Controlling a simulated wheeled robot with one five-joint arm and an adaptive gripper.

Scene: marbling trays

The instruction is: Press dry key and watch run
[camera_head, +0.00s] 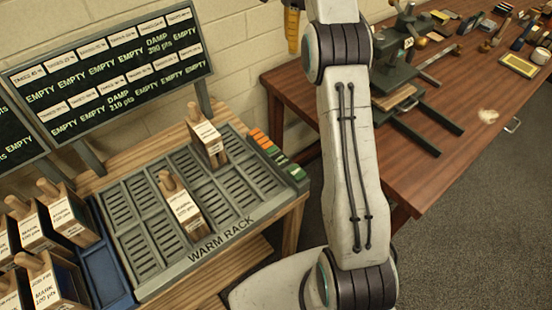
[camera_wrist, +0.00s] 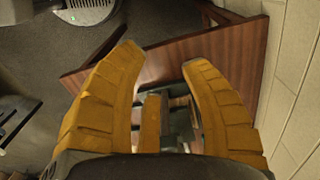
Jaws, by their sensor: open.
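A grey rack labelled WARM RACK (camera_head: 222,243) stands at the left in the head view. A strip of orange and green keys (camera_head: 268,146) runs along its back right edge; their lettering is too small to read, so I cannot tell which is the dry key. Two wooden blocks with handles and white labels stand in the slots, one at the back (camera_head: 206,145) and one nearer (camera_head: 181,207). My gripper (camera_wrist: 165,62) is open and empty in the wrist view, its yellow fingers apart, well away from the keys. In the head view only one yellow finger shows at the top.
More labelled blocks (camera_head: 64,213) and a blue tray (camera_head: 103,262) are at left. A wooden table (camera_head: 425,178) with a press (camera_head: 408,65) stands right; my arm hides part.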

